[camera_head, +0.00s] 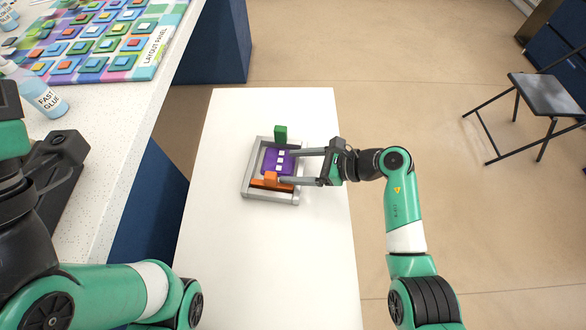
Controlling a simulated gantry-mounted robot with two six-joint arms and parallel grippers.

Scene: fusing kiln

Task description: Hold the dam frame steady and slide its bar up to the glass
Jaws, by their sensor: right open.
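The grey dam frame (248,178) lies on the white table, with a green block (280,132) at its far side. Purple glass with pale squares (270,160) lies inside it. The orange bar (260,183) with its raised knob lies along the near side of the glass; any gap between them is too small to tell. My right gripper (287,167) is open and reaches in from the right over the frame. One finger is over the glass, the other close to the orange knob; contact cannot be told.
The white table (270,270) is clear around the frame. At left, a speckled counter (110,125) holds a colourful layout panel (155,45), a glue bottle (48,100) and a dark grey object (60,165). A black folding chair (545,95) stands at far right.

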